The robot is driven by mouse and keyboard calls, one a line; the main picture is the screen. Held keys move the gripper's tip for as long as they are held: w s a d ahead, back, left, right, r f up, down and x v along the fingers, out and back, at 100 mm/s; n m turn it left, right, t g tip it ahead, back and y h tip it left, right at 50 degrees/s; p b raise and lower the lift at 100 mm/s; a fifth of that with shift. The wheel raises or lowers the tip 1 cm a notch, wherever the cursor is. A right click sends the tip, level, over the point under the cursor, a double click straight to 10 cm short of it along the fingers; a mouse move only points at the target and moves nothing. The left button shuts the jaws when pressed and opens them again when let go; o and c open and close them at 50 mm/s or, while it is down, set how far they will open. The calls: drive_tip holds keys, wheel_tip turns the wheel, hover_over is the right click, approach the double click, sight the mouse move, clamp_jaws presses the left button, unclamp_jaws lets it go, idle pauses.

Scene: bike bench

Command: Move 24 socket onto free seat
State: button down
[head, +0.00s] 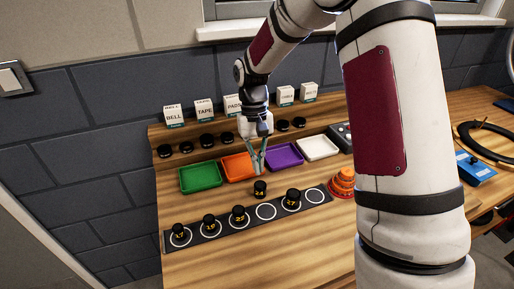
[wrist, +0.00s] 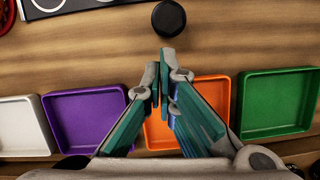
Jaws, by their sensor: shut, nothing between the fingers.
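The 24 socket (head: 260,189) is a short black cylinder with yellow digits, standing on the wooden bench just behind the seat strip (head: 215,238). Its round black top shows in the wrist view (wrist: 168,18). The dark strip has white ring seats; sockets 17, 19, 23 and 27 stand on it. One empty ring (head: 266,211) lies between 23 and 27, another empty ring (head: 315,196) at the right end. My gripper (head: 258,171) is shut and empty, above the bench by the trays; in the wrist view its fingertips (wrist: 164,62) point toward the socket, apart from it.
Green (head: 200,177), orange (head: 237,166), purple (head: 285,154) and white (head: 317,147) trays line the back. Labelled boxes and black round pieces stand on shelves behind. Bare wood lies around the 24 socket.

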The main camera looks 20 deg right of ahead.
sight(251, 195)
drive_tip(key=shift+x, duration=1.35)
drive_tip(key=shift+s+r, duration=0.1)
drive_tip(key=shift+s, duration=0.05)
drive_tip(key=s+p, duration=0.1)
drive_tip(key=s, duration=0.1)
drive_tip(key=s+p, duration=0.1)
drive_tip(key=s, duration=0.1)
drive_tip(key=s+p, duration=0.1)
drive_tip(key=s, duration=0.1)
drive_tip(key=shift+s+a, duration=0.2)
drive_tip(key=shift+a, duration=0.2)
drive_tip(key=w+v, duration=0.1)
drive_tip(key=v, duration=1.2)
drive_tip(key=a+f+n+t+p, duration=0.1)
drive_tip(key=f, duration=0.3)
drive_tip(key=s+a+f+n+t+p, duration=0.1)
drive_tip(key=f+n, duration=0.1)
drive_tip(key=f, duration=0.2)
drive_tip(key=s+a+f+n+t+p, duration=0.1)
drive_tip(key=f+n, duration=0.1)
drive_tip(key=f, duration=0.3)
drive_tip(key=shift+a+p, duration=0.1)
drive_tip(key=shift+p, duration=0.3)
